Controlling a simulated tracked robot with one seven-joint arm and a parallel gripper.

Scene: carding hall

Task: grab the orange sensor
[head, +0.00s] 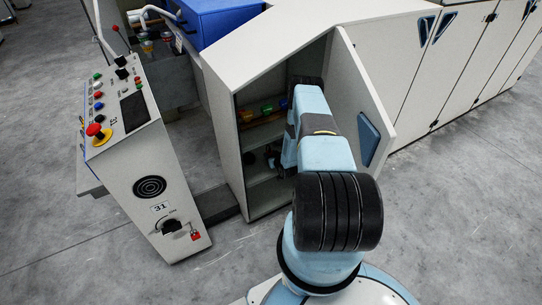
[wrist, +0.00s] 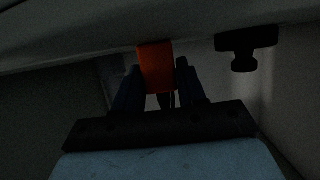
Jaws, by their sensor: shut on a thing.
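The orange sensor (wrist: 156,68) shows in the wrist view as an orange block at the upper middle. My gripper (wrist: 160,80) is shut on it, with one dark finger at each side. The wrist view is dim, and the sensor's lower part is hidden between the fingers. In the head view my arm reaches into an open machine cabinet (head: 229,126). There the gripper and the orange sensor are hidden behind my arm and the cabinet.
The open cabinet door (head: 362,90) stands close to the right of my arm. A dark fitting (wrist: 245,45) shows in the wrist view. A control console (head: 150,170) stands at left.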

